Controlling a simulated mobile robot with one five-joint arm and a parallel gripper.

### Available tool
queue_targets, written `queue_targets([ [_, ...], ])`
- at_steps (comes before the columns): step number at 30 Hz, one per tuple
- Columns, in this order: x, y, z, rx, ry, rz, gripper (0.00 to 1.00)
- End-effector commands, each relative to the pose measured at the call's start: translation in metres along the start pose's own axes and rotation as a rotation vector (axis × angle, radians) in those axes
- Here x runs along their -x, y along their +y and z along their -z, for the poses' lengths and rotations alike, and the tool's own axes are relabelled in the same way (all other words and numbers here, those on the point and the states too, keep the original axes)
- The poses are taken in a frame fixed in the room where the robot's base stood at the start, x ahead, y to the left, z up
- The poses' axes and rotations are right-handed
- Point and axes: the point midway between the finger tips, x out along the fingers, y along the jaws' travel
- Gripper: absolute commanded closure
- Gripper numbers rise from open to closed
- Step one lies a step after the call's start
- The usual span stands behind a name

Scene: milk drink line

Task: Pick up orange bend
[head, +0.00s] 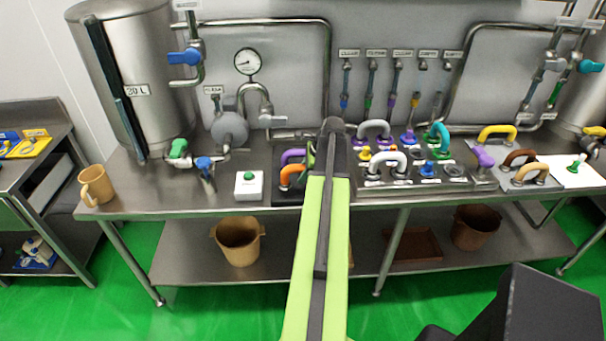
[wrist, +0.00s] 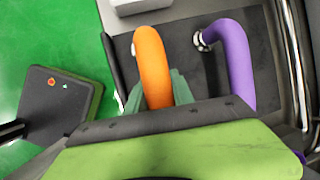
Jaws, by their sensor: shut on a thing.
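The orange bend (head: 291,171) is a curved pipe piece on a dark mat (wrist: 188,42) at the middle of the steel bench. It also shows in the wrist view (wrist: 151,58), where its lower end passes between the fingers of my gripper (wrist: 156,92). My gripper is shut on the orange bend. In the head view my arm covers most of the gripper. A purple bend (wrist: 234,62) lies just to the right of the orange one, apart from it, and behind it in the head view (head: 292,155).
A white box with a green button (head: 249,187) stands left of the mat. A panel with grey bends (head: 388,163) and colored caps is to the right. A tan jug (head: 94,185) stands at the bench's left end. The steel tank (head: 130,80) rises behind.

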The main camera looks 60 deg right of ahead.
Motion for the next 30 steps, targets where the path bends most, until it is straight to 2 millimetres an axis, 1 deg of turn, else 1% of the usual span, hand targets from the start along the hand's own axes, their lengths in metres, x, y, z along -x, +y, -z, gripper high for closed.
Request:
queue_targets([
  [1, 0.014, -0.003, -0.006, 0.0, -0.001, 0.0, 1.0],
  [2, 0.018, -0.004, -0.008, 0.0, -0.001, 0.0, 1.0],
  [5, 0.03, -0.018, 0.003, -0.002, 0.0, 0.001, 1.0],
  [12, 0.071, -0.055, 0.034, -0.002, 0.0, 0.001, 1.0],
  [15, 0.085, -0.067, 0.045, -0.002, -0.001, 0.0, 1.0],
  [18, 0.093, -0.075, 0.054, 0.0, -0.001, 0.0, 1.0],
  [21, 0.098, -0.08, 0.059, 0.001, -0.001, 0.0, 1.0],
  [30, 0.099, -0.081, 0.062, 0.001, -0.001, 0.0, 1.0],
])
